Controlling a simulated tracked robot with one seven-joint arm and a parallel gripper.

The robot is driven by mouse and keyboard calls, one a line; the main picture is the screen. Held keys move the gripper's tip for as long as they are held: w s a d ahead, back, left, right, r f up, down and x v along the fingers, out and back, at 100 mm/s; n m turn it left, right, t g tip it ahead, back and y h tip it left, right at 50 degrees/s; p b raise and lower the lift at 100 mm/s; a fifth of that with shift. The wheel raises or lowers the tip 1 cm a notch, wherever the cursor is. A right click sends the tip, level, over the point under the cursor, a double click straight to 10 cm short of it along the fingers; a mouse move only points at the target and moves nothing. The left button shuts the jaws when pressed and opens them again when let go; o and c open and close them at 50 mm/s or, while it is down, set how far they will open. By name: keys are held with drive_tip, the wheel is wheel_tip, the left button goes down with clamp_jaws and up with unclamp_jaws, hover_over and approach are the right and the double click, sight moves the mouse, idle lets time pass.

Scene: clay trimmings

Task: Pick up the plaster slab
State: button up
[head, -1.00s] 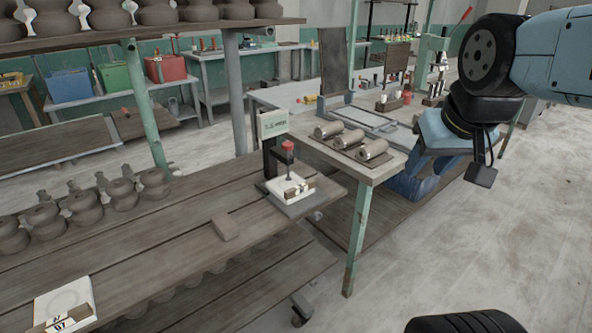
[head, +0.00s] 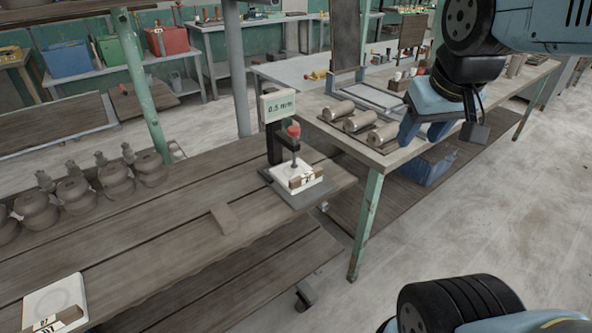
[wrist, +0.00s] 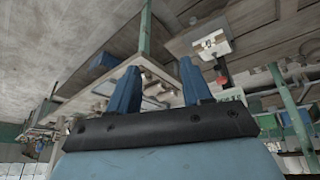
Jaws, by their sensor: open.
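Two white slabs are in the head view. One white slab (head: 306,171) lies on the grey base of a gauge stand (head: 272,140), under its red-topped plunger, with a small marked block on it. The other white slab (head: 45,298) lies flat at the near left of the wooden bench, with a similar marked block on its near edge. I cannot tell which one the task means. My gripper (head: 422,136) is open and empty, right of the gauge stand and well apart from both slabs. In the wrist view, the open blue fingers (wrist: 158,68) have a white slab (wrist: 213,44) beyond them.
A small brown block (head: 223,218) lies on the wooden bench (head: 170,240) between the slabs. Clay pots (head: 112,180) line its back edge. A side table (head: 405,157) holds several clay rolls (head: 383,135). Open floor (head: 480,210) lies at right.

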drive_tip(key=w+a+f+n+g+h, duration=0.3)
drive_tip(key=w+a+f+n, duration=0.15)
drive_tip(key=w+n, duration=0.3)
drive_tip(key=n+t+h, duration=0.6)
drive_tip(key=n+h, duration=0.2)
drive_tip(key=n, duration=0.8)
approach(304, 175)
drive_tip(key=x, duration=0.5)
drive_tip(key=shift+s+d+r, duration=0.15)
drive_tip(key=shift+f+x, duration=0.2)
drive_tip(key=shift+x, duration=2.6)
drive_tip(key=shift+g, duration=0.3)
clamp_jaws()
